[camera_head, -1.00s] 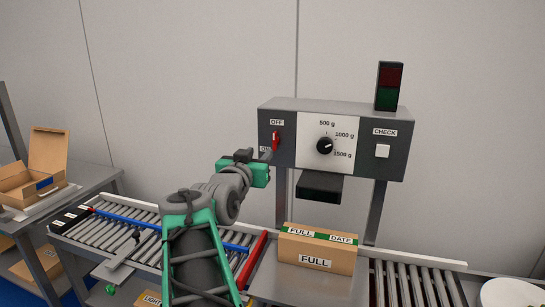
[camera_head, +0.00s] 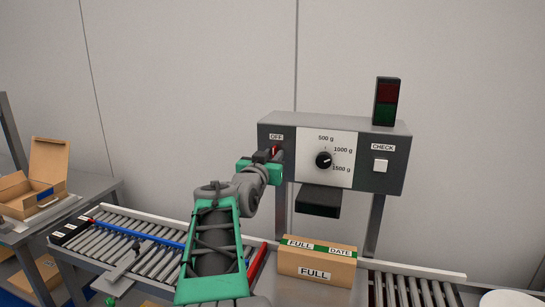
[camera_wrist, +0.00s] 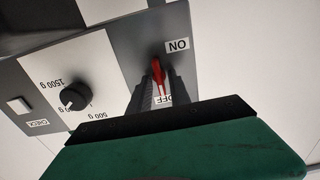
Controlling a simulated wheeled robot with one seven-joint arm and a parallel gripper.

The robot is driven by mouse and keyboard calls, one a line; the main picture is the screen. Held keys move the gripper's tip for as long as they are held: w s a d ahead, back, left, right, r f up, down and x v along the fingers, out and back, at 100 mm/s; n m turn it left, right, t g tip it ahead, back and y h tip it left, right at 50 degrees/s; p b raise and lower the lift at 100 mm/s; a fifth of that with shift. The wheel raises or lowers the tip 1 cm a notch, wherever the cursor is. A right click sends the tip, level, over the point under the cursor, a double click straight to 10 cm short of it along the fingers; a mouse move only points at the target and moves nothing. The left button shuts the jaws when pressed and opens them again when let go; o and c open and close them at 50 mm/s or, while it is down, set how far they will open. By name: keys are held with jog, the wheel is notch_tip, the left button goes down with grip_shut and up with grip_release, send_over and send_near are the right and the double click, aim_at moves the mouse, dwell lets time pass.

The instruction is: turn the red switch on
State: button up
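The red switch (camera_head: 275,149) is on the left of the grey control panel, below the OFF label (camera_head: 276,137). In the wrist view the red lever (camera_wrist: 158,78) points toward the OFF label (camera_wrist: 164,99), away from the ON label (camera_wrist: 178,45). That view is upside down. My gripper (camera_head: 272,156) is at the panel, and in the head view it hides the ON label and the lower part of the switch. In the wrist view its dark fingers (camera_wrist: 159,88) stand on either side of the lever, with a gap between them. Whether a finger touches it is unclear.
The panel (camera_head: 395,150) also has a dial (camera_head: 323,160), a CHECK button (camera_head: 380,165) and a dark red-and-green lamp (camera_head: 387,101). A black block (camera_head: 318,200) juts out below it. A FULL carton (camera_head: 315,265) stands beneath, between roller conveyors (camera_head: 135,245).

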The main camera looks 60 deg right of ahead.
grip_shut()
jog(key=shift+n+b, duration=0.3)
jog(key=n+b, duration=0.2)
jog(key=shift+w+f+n, duration=0.1)
jog(key=shift+f+n, duration=0.1)
jog(key=shift+n, duration=0.2)
jog(key=n+b, duration=0.1)
jog(key=n, duration=0.6)
jog(key=n+b, duration=0.1)
jog(key=n, duration=0.6)
jog(key=shift+w+f, duration=0.1)
jog(key=shift+w, duration=0.1)
jog(key=shift+n, duration=0.4)
